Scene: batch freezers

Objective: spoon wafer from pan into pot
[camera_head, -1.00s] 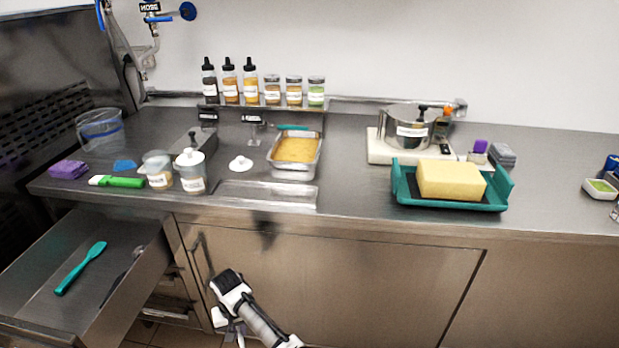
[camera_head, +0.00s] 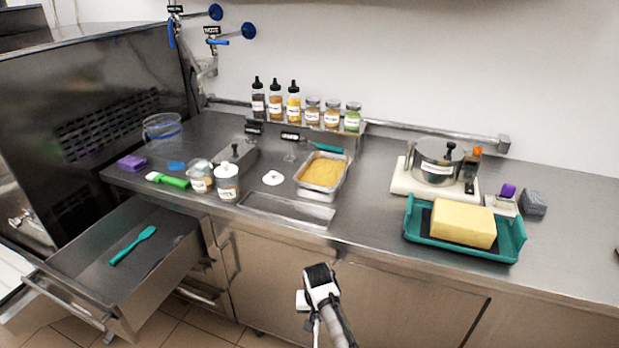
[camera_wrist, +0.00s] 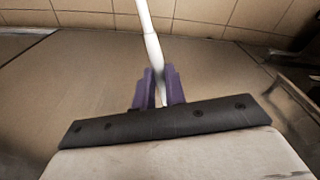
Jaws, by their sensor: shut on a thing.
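The pan (camera_head: 317,194) is a steel tray of yellow-brown crumbs, seemingly the wafer (camera_head: 325,170), mid-counter in the head view. A teal-handled tool (camera_head: 328,148) lies at its back edge. In the head view my arm is low, in front of the cabinet doors, well below the pan.
An open drawer (camera_head: 85,262) at lower left holds a teal spatula (camera_head: 133,245). Labelled jars (camera_head: 227,183) stand left of the pan. A teal tray (camera_head: 460,248) with a yellow block (camera_head: 463,223) sits at the front right. A shallow empty steel tray (camera_head: 290,210) lies at the counter's front.

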